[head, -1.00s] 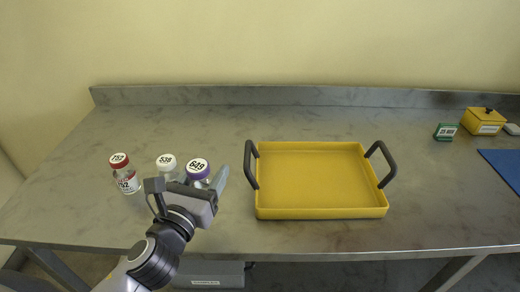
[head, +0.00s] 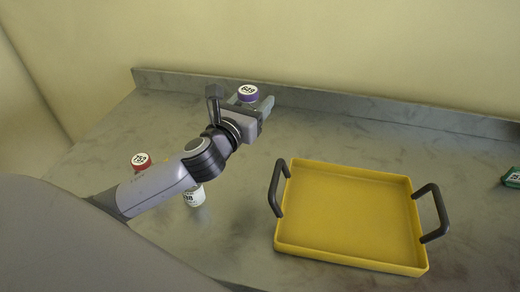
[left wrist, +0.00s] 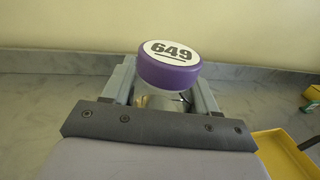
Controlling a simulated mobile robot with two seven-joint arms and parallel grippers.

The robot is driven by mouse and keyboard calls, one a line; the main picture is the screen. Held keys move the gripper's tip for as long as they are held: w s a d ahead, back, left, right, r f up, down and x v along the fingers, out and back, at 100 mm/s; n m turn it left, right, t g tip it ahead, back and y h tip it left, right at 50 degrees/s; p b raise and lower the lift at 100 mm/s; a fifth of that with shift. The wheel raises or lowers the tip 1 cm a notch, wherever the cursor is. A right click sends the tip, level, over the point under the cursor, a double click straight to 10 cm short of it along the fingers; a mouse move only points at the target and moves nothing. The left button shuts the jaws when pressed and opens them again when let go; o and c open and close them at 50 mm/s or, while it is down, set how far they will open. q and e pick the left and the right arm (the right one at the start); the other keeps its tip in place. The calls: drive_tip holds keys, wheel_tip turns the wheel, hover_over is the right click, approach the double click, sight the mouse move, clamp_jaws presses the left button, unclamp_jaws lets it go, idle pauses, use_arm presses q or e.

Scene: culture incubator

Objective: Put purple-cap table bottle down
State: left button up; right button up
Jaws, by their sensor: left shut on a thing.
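The purple-cap bottle (head: 248,92) is held in my left gripper (head: 256,104) toward the back of the table, left of and behind the yellow tray. In the left wrist view its purple cap (left wrist: 170,68), marked 649, stands upright between the two fingers of my left gripper (left wrist: 165,98). The clear glass body is mostly hidden behind the gripper, and I cannot tell whether its base touches the table (head: 330,132). My right gripper is not in view.
The yellow tray (head: 350,262) with dark handles stands on the table at right. A red-cap bottle (head: 141,160) and a white bottle (head: 194,196) are partly hidden by my left arm. A green box (head: 512,178) is at the right edge. The table's back middle is clear.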

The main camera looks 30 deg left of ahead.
use_arm(q)
drive_tip(key=shift+f+b, duration=1.95)
drive_tip(key=shift+f, duration=4.65)
drive_tip(key=shift+f, duration=0.15)
drive_tip(key=o, duration=1.1)
